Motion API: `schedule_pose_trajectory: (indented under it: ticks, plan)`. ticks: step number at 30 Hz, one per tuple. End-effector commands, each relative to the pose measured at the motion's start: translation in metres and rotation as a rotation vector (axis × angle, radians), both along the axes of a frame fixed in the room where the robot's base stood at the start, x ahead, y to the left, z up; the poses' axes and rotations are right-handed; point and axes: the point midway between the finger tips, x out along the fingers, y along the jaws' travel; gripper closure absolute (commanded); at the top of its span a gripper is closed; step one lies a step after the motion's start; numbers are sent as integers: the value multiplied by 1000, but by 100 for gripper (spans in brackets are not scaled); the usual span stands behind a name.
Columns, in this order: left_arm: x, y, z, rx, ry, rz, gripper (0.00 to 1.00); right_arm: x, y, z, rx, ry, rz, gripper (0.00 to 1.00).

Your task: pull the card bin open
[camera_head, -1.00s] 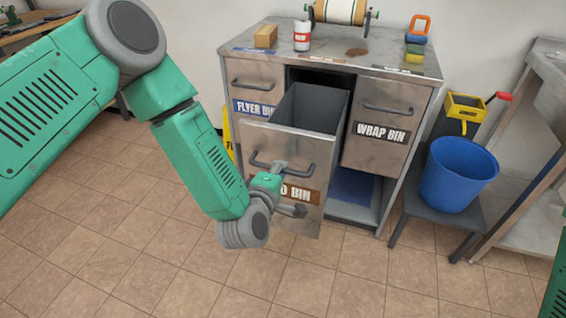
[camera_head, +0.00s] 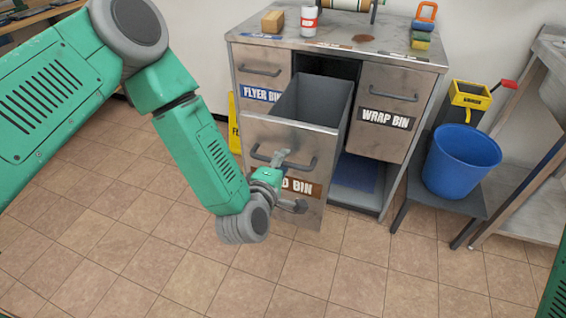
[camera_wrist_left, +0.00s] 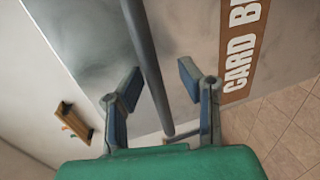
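The card bin (camera_head: 262,131) is a grey metal drawer standing well out of the cabinet, its dark inside visible from above. Its bar handle (camera_head: 311,167) crosses the front above a brown label, partly hidden by my arm. My left gripper (camera_head: 283,158) is at the middle of this handle. In the left wrist view the gripper (camera_wrist_left: 158,88) has its two fingers spread, with the handle bar (camera_wrist_left: 146,60) running between them and a gap showing on each side. The brown "CARD BIN" label (camera_wrist_left: 240,60) is to the right there. My right gripper is out of view.
The cabinet (camera_head: 330,42) also has a closed flyer bin (camera_head: 262,70) and a closed wrap bin (camera_head: 388,95). A blue bucket (camera_head: 462,160) stands on a low table at right. A yellow sign (camera_head: 234,122) is behind my arm. The tiled floor in front is clear.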

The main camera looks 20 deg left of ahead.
Motion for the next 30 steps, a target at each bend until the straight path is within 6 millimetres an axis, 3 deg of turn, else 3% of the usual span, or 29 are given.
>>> schedule_pose_trajectory:
  ticks: [8, 21, 30]
  plan:
    - [-8, 0, 2, -1, -2, -1, 68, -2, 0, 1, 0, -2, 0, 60]
    - [-92, 3, 19, -2, 3, -3, 68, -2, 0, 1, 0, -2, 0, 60]
    - [-116, 4, 24, 0, 1, -1, 68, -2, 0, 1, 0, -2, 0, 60]
